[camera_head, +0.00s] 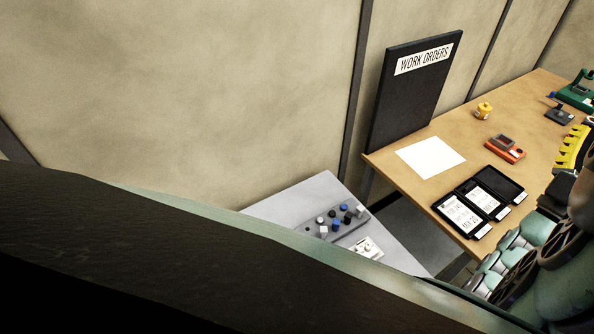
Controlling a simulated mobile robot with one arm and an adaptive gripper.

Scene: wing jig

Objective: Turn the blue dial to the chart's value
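A grey sloped console (290,200) stands low at the centre of the head view. Its dark control strip (352,228) carries several small knobs in black, white, grey and blue. One blue knob (343,207) is near the strip's upper edge and another blue knob (334,223) is lower left. Their pointer settings are too small to read. A small white plate (366,248) is on the console below the strip. Which item is the chart I cannot tell. Teal segments of what looks like my gripper (530,240) show at the lower right, apart from the console; its fingertips are unclear.
A wooden table (395,160) holds a blank white sheet (430,157), black-framed printed cards (458,213), an orange device (505,148) and a yellow item (484,110). A "WORK ORDERS" board (415,90) stands behind. My dark arm link hides the lower left.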

